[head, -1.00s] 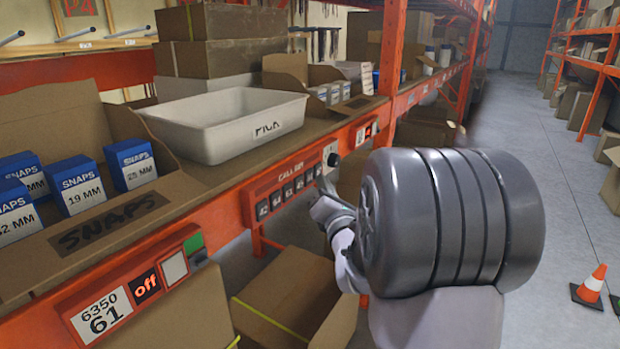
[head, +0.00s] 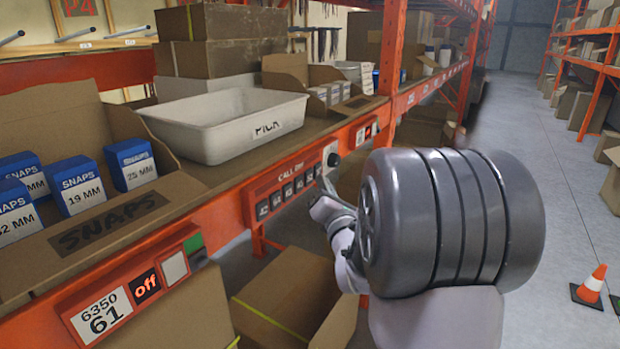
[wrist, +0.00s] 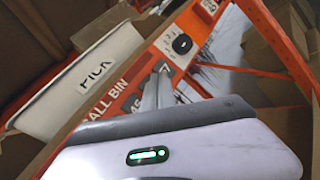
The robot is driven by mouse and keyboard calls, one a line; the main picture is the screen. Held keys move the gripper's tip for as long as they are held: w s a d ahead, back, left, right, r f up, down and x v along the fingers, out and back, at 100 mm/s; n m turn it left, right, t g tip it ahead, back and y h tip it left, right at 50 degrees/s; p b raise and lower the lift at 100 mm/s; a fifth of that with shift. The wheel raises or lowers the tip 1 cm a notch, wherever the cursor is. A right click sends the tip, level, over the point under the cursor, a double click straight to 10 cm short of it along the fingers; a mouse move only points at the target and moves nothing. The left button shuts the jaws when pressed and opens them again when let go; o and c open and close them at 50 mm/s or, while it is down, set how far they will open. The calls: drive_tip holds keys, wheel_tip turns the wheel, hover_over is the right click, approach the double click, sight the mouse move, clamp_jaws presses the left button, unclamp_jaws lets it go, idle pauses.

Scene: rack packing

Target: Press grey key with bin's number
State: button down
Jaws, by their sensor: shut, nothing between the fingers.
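The call-bin panel (head: 284,186) is on the orange shelf beam, with a row of small dark grey numbered keys (head: 276,200). The leftmost key reads 42; the others are too small to read surely. My gripper (head: 324,182) is shut and empty, its tips at the panel's right end, close to the rightmost key. I cannot tell whether they touch it. In the wrist view my gripper (wrist: 160,72) points at the panel (wrist: 118,92) and hides part of the key row. A label (head: 101,314) reading 6350 and 61 is on the beam below the cardboard snaps bin (head: 150,215).
A white pick tray (head: 190,112) stands on the shelf above the panel. A black knob (head: 333,159) on a pale plate is just right of the keys. An off sign (head: 145,287) is at lower left. Open cartons (head: 285,290) lie below the beam. The right aisle has a cone (head: 592,285).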

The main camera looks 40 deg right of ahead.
idle(0.3)
drive_tip(key=shift+w+a+b, duration=0.2)
drive_tip(key=shift+w+b, duration=0.15)
drive_tip(key=shift+b, duration=0.15)
drive_tip(key=shift+w+a+b, duration=0.15)
drive_tip(key=shift+w+b, duration=0.2)
drive_tip(key=shift+w, duration=0.05)
idle(0.5)
drive_tip(key=shift+s, duration=0.1)
drive_tip(key=shift+s+d+b, duration=0.3)
drive_tip(key=shift+s+b, duration=0.25)
drive_tip(key=shift+s, duration=0.1)
drive_tip(key=s, duration=0.1)
drive_tip(key=s+d+b, duration=0.1)
drive_tip(key=s, duration=0.1)
drive_tip(key=s+d+b, duration=0.1)
drive_tip(key=shift+s, duration=0.35)
